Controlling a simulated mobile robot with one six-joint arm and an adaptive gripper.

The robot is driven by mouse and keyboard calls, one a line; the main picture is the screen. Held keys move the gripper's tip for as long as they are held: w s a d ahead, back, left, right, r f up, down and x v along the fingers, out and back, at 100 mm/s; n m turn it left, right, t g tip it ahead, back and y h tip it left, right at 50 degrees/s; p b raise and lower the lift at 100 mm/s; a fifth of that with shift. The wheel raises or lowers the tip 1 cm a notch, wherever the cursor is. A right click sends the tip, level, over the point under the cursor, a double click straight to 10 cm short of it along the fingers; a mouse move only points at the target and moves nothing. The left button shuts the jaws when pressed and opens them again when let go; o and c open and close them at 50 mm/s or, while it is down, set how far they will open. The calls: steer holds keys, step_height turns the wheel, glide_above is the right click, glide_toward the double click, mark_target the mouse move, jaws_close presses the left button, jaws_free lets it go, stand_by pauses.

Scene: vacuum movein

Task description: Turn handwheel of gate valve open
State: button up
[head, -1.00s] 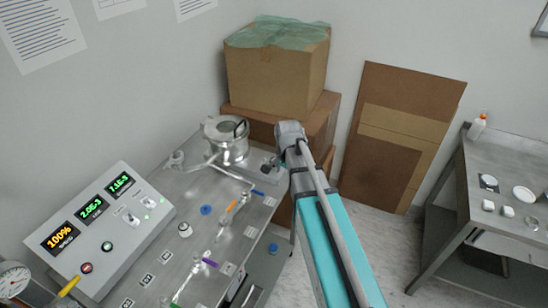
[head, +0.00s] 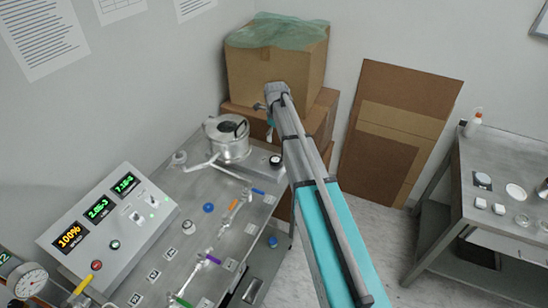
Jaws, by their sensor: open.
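The bench panel (head: 165,262) carries several valves with coloured handles. A dark round fitting with a pale centre (head: 275,160) is at the far right corner. I cannot tell for sure which of these is the gate valve's handwheel. My gripper (head: 269,128) is raised above that corner, in front of the cardboard boxes. It is open, apart from the panel and touching no valve; its fingers are small and partly hidden by my arm.
A metal pot (head: 229,138) with a lid stands at the back of the panel. A control box (head: 110,225) with lit displays and a pressure gauge (head: 27,281) are at left. Cardboard boxes (head: 277,75) stand behind. A side table (head: 510,170) is at right.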

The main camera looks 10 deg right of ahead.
mark_target(275, 159)
steer(key=shift+w+r+m, duration=0.1)
steer(key=shift+w+m, duration=0.15)
steer(key=shift+m, duration=0.05)
steer(key=shift+f, duration=0.2)
step_height(275, 159, down, 13)
steer(key=b, duration=1.3)
steer(key=shift+f+b, duration=0.2)
steer(key=shift+b, duration=0.2)
steer(key=shift+c, duration=0.3)
